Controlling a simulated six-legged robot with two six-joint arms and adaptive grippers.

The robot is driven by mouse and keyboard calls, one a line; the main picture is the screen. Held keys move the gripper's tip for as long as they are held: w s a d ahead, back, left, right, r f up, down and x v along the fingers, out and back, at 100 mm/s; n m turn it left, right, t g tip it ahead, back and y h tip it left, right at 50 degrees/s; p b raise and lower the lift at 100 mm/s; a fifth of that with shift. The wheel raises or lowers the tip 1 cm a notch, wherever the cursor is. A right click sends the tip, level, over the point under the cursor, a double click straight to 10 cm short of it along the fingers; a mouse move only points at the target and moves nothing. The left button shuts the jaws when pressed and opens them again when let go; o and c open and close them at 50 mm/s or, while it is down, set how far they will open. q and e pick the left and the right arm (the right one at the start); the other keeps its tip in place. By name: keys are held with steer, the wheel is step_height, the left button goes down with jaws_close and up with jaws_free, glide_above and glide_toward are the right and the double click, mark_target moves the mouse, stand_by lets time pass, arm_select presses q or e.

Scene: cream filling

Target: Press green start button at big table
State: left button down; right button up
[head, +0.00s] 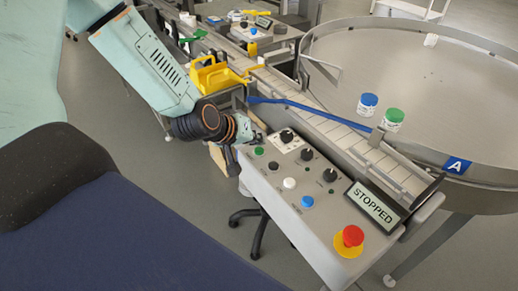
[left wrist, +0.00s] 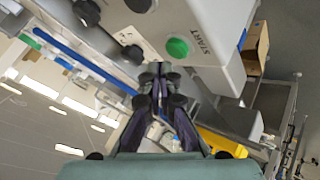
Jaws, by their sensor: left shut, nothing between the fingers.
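The green start button (head: 259,151) is on the near left part of the grey control panel (head: 270,200) beside the big round table (head: 440,90). In the left wrist view the green button (left wrist: 178,48), with START printed beside it, is just beyond and slightly right of my fingertips. My left gripper (head: 229,158) is shut and empty, at the panel's left end, left of the button. It also shows in the left wrist view (left wrist: 158,68). A small gap seems to remain between the fingertips and the button. My right gripper is not in view.
The display (head: 372,206) reads STOPPED. A red emergency knob (head: 350,236), a blue button (head: 307,202), a white button (head: 289,183) and black knobs share the panel. A conveyor with a blue rail (head: 310,108) runs behind. Two jars, blue-lidded (head: 368,101) and green-lidded (head: 394,116), stand on the table.

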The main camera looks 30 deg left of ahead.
arm_select(q)
steer(key=shift+f, duration=0.1)
stand_by(0.4)
steer(key=shift+f+b, duration=0.35)
steer(key=shift+f, duration=0.05)
